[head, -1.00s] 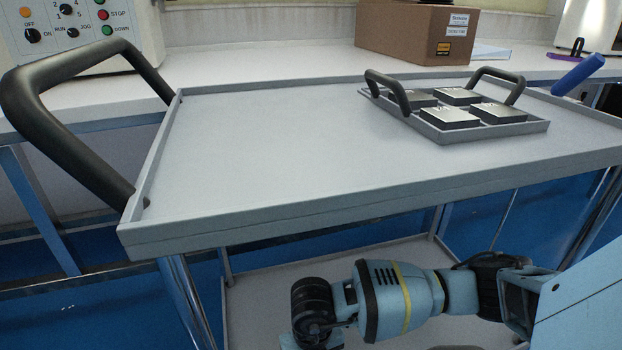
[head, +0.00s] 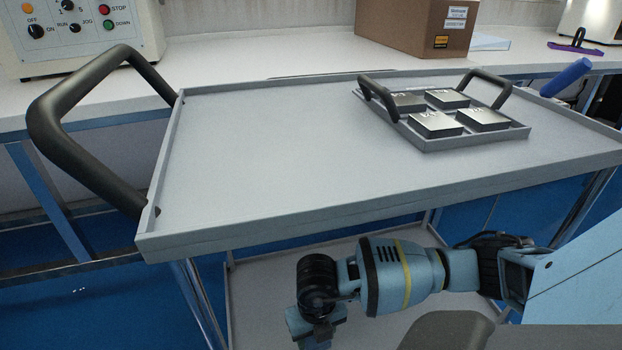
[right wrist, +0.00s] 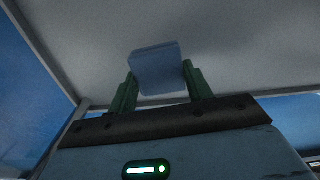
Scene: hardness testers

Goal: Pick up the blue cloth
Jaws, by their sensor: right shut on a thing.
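The blue cloth (right wrist: 155,70) shows in the right wrist view as a small pale-blue block-like shape. My right gripper (right wrist: 160,76) is shut on it, one green finger at each side. In the head view my right arm reaches in from the right, over the cart's lower shelf (head: 262,290). The body of the right gripper shows at the bottom edge there; its fingers and the cloth are out of that view. My left gripper is in neither view.
The grey cart's top shelf (head: 270,170) is above and beyond my right arm. It carries a tray (head: 460,143) of metal blocks with two black handles. A black cart handle (head: 75,140) juts out left. A cardboard box (head: 410,25) stands on the bench behind.

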